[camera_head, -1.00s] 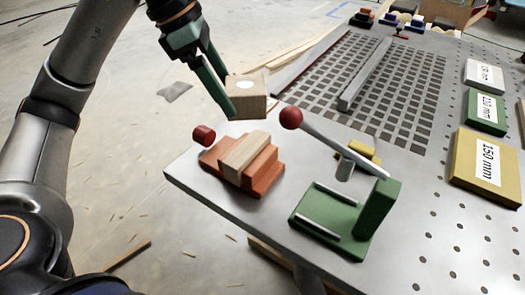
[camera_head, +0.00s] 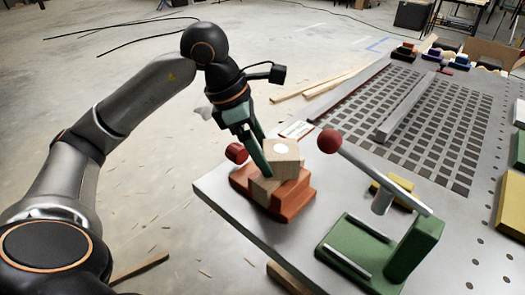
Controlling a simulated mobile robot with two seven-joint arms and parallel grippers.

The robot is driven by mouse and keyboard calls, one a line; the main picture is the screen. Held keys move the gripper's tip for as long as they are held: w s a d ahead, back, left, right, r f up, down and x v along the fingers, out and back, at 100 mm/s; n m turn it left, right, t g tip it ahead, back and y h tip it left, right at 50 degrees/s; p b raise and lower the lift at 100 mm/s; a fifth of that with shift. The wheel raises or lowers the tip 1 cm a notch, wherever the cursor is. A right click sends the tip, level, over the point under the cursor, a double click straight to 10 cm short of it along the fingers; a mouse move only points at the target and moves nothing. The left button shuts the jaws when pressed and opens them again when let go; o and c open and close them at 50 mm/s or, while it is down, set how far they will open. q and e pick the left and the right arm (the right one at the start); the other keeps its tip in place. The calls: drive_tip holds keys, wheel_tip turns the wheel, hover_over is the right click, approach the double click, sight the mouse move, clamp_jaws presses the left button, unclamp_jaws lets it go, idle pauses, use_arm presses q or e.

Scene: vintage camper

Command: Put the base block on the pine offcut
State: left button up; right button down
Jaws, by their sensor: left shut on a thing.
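The base block (camera_head: 284,162) is a light wooden block with a white round spot on top. My left gripper (camera_head: 268,153) is shut on it, with one green finger along its left side; the other finger is mostly hidden. The block is over the pine offcut (camera_head: 263,190), a pale wooden piece lying in an orange-red stepped vise (camera_head: 293,205) with a red knob (camera_head: 237,153). The block hides much of the offcut; I cannot tell whether the two touch. My right gripper is not in view.
A green clamp (camera_head: 365,250) with a red ball handle (camera_head: 330,141) stands close on the right. A yellow piece (camera_head: 398,190) lies behind its lever. A slotted grid (camera_head: 400,120) fills the back of the grey bench (camera_head: 240,215). The bench edge is near the vise.

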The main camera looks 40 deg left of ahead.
use_arm(q)
drive_tip(key=shift+f, duration=0.2)
drive_tip(key=o, duration=1.3)
drive_tip(key=shift+r, duration=0.1)
drive_tip(key=shift+r, duration=0.3)
drive_tip(key=p+v, duration=0.2)
drive_tip(key=v, duration=0.9)
drive_tip(key=shift+s+a+r, duration=0.1)
drive_tip(key=shift+s+r, duration=0.1)
drive_tip(key=shift+r, duration=0.1)
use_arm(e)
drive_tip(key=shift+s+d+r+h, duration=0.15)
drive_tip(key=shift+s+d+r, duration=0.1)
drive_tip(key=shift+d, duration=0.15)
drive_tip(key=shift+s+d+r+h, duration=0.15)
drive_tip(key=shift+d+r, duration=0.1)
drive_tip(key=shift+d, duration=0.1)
